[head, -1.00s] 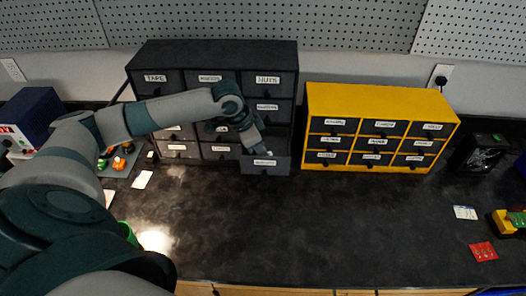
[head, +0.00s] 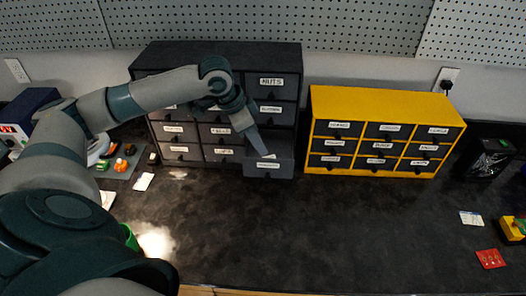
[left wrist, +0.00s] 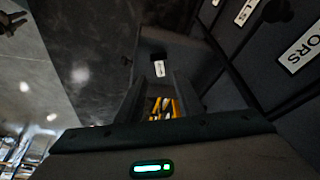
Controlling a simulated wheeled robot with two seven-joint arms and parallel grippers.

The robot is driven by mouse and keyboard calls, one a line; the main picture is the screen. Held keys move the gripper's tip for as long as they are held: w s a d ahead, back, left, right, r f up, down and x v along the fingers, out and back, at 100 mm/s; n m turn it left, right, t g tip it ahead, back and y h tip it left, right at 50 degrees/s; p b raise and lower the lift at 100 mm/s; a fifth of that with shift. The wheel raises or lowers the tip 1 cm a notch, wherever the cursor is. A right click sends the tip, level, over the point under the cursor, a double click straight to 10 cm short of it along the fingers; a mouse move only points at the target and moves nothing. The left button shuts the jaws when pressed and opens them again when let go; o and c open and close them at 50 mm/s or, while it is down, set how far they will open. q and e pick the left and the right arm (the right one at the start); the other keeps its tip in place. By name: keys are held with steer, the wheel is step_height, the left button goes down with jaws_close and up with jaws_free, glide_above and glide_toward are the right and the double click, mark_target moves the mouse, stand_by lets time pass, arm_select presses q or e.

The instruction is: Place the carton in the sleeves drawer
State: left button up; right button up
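A dark drawer (head: 268,168) at the bottom right of the black cabinet stands pulled open. Its label is too small to read for certain. My left gripper (head: 264,151) points down into this open drawer, just behind its front panel. In the left wrist view, the two fingers (left wrist: 162,88) stand apart, with a small yellow, white and dark thing (left wrist: 162,108) showing between them. It may be the carton; I cannot tell whether it is gripped or lies in the drawer. The carton is not clearly seen in the head view. My right gripper is not seen in the head view.
A yellow cabinet (head: 385,103) with dark drawers stands close to the right of the open drawer. A red card (head: 490,258) and a white card (head: 471,218) lie at the right. A grey mat (head: 122,163) with small parts lies at the left. The middle worktop is clear.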

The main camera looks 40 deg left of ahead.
arm_select(q)
steer(key=shift+b+v, duration=0.3)
steer(key=shift+v, duration=2.25)
